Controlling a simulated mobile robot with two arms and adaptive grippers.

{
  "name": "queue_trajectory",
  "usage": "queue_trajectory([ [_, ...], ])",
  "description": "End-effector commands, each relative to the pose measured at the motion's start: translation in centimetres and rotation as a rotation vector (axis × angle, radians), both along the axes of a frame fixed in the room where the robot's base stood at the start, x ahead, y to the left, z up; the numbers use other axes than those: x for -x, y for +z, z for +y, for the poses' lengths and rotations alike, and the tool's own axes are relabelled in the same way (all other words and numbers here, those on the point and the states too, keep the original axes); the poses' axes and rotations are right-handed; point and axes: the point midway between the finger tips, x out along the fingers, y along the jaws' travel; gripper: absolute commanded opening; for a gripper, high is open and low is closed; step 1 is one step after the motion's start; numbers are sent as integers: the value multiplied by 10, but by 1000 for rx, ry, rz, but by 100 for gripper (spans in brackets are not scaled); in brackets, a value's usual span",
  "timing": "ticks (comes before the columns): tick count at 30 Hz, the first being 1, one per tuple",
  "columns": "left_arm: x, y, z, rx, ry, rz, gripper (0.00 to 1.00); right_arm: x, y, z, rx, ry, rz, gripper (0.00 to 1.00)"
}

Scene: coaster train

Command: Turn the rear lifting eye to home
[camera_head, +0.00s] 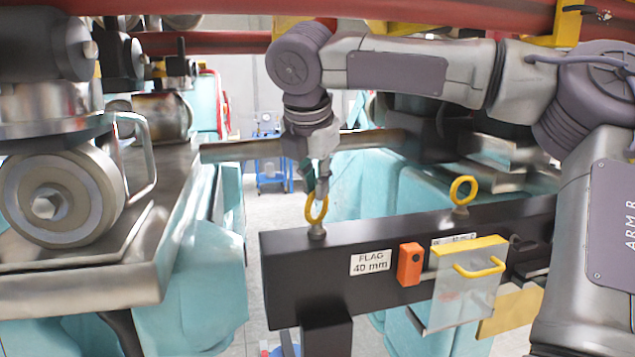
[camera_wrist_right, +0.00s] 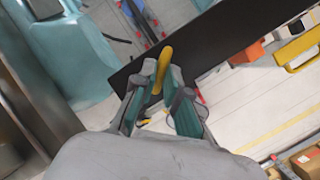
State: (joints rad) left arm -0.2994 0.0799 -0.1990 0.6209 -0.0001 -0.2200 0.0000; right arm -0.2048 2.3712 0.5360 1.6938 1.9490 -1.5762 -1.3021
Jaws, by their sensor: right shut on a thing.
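Two yellow lifting eyes stand on top of a black beam (camera_head: 345,295). The left lifting eye (camera_head: 310,216) shows as a narrow, slightly tilted ring on a grey shank. The right lifting eye (camera_head: 474,186) shows as a wider ring and nothing touches it. I cannot tell from a marking which one is the rear eye, nor see a home mark. My right gripper (camera_head: 322,182) comes down from above and is shut on the left eye's ring. In the wrist view the yellow ring (camera_wrist_right: 166,58) sits between the fingers (camera_wrist_right: 161,82). My left gripper is not in view.
The beam carries a "FLAG 40 mm" label (camera_head: 370,262), an orange box (camera_head: 409,264) and a clear panel with a yellow handle (camera_head: 480,270). Large wheel machinery (camera_head: 60,200) fills the left. Red rails (camera_head: 430,14) cross above. A blue cart (camera_head: 272,175) stands far behind.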

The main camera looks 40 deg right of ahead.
Motion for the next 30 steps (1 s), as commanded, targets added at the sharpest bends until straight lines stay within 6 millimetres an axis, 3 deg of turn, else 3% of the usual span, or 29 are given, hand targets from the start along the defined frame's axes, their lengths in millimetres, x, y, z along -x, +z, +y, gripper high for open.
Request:
queue_trajectory([
  [15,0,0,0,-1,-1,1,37,-6,2,2,2,-460,-5,0],
  [30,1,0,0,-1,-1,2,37,-7,2,2,-1,-672,-6,0],
])
